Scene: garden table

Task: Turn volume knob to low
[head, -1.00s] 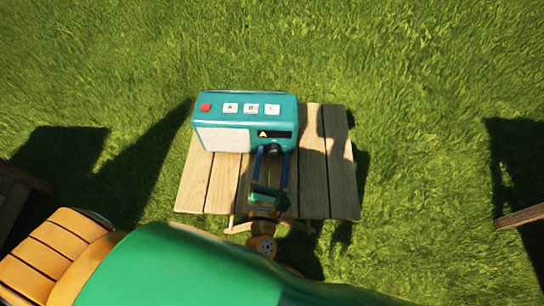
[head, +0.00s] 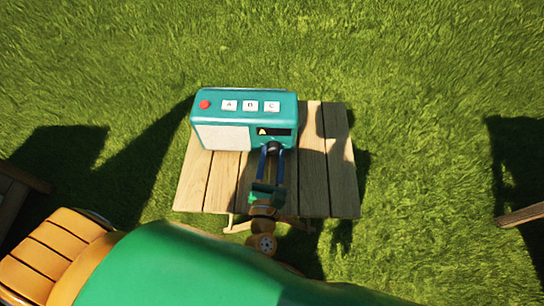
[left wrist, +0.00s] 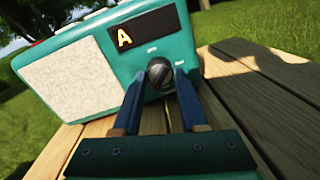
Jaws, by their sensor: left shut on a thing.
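A teal radio (head: 285,105) stands on the wooden table, with a red button (head: 205,104) and white buttons A, B and C on top. Its front has a pale speaker panel (head: 224,138) and a dark display showing an orange A. The dark round volume knob (left wrist: 159,72) sits on the front below the display; small markings beside it are too blurred to read for sure. My left gripper (head: 273,150) reaches in from the front, its two blue fingers closed on either side of the knob. The left wrist view shows the fingertips at the knob. My right gripper is not in view.
The slatted wooden table (head: 313,180) is bare to the right of the radio and in front of it. Grass surrounds the table. An orange slatted seat (head: 50,250) is at lower left, and wooden furniture edges show at far left and right.

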